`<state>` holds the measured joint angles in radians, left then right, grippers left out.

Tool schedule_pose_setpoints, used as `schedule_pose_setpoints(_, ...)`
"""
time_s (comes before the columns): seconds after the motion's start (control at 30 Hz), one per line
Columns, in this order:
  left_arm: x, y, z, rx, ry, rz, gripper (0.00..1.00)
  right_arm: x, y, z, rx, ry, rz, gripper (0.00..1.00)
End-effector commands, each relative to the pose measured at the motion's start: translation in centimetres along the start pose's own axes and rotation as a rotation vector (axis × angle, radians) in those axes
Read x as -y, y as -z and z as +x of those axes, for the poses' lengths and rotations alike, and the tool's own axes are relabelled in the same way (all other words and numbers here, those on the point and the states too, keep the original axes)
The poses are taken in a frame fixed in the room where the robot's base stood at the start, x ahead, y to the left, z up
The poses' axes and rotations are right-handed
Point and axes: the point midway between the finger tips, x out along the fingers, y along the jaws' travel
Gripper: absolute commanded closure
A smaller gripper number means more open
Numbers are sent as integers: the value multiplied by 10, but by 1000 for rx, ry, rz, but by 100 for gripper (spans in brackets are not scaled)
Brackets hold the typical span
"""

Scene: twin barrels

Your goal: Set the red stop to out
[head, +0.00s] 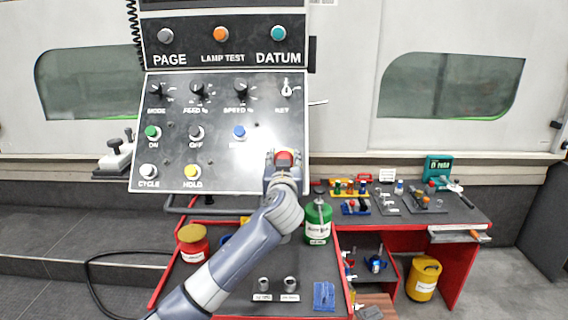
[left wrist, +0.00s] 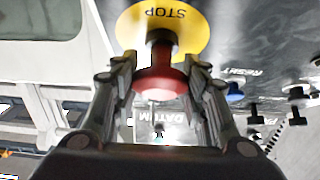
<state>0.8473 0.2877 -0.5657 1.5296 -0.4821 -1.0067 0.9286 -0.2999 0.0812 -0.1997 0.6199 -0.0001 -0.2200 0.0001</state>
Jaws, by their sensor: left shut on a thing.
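The red stop (head: 284,158) is a red mushroom knob at the lower right of the control panel (head: 215,183). In the left wrist view the red stop (left wrist: 158,82) stands out from a yellow round plate (left wrist: 165,22) marked STOP, with a dark stem between them. My left gripper (head: 283,165) is at the panel, its fingers on both sides of the red knob. In the left wrist view my left gripper (left wrist: 160,85) is shut on the knob. The arm hides the panel's lower right corner. My right gripper is in neither view.
A blue button (head: 239,132) sits up and left of the stop. Below is a red-edged cart with a green can (head: 318,222) and a red can (head: 192,243). A workbench (head: 465,210) with small parts stands at the right. A yellow can (head: 423,278) stands below it.

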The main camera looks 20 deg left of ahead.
Motion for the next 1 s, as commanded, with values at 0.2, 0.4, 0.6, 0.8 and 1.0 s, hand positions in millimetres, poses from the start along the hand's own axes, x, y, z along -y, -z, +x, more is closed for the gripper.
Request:
schedule_pose_setpoints(0.2,-1,2,0,-4,-2,0,36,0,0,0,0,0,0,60)
schedule_pose_setpoints(0.4,0,1,0,-2,-1,0,36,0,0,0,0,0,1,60)
schedule_pose_setpoints(0.6,-1,0,-6,-1,-2,0,36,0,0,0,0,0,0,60)
schedule_pose_setpoints(0.8,-1,0,-32,-2,-4,-2,36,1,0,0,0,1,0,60)
schedule_pose_setpoints(1.0,-1,0,-70,-2,-4,-3,36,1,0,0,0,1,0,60)
